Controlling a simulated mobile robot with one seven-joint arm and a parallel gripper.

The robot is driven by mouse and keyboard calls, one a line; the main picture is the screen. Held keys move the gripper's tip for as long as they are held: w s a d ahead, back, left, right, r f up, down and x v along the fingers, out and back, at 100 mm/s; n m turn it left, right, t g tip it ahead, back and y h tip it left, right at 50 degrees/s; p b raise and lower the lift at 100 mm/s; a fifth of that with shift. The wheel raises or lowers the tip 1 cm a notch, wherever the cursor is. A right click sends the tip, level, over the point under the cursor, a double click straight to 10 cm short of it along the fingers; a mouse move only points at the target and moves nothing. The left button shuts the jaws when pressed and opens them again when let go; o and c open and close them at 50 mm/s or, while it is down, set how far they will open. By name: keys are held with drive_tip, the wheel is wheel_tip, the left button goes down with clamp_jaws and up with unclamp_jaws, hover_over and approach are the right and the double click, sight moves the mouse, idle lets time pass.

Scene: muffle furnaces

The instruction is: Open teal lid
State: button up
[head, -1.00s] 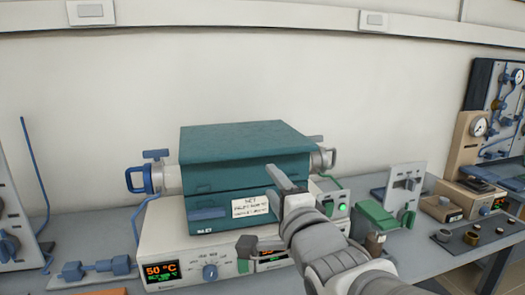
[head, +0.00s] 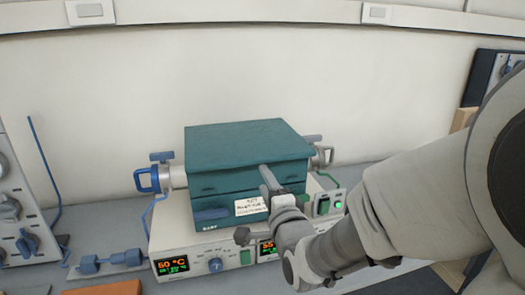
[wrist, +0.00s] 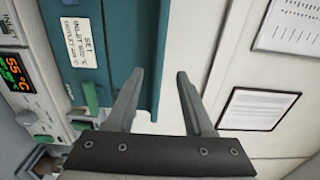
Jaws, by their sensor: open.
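The teal lid (head: 245,145) is closed on top of a teal box body (head: 195,200) with a white label (head: 255,206). My gripper (head: 270,178) is in front of the box, toward its right side, with jaws open and empty. In the wrist view the teal lid (wrist: 118,30) runs top to bottom on the left. Its outer edge passes between the two open fingers (wrist: 160,74), the left finger overlapping the teal. I cannot tell whether either finger touches the lid.
The box sits on a pale control unit with a lit display (head: 172,266). A blue-handled fitting (head: 148,178) sticks out on the left, a grey one (head: 322,155) on the right. A green-lit switch box (head: 328,203) stands close to my wrist.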

sight(255, 163)
drive_tip(key=x, duration=0.8)
drive_tip(key=shift+w+a, duration=0.1)
drive_tip(key=shift+w, duration=0.25)
clamp_jaws()
idle(1.0)
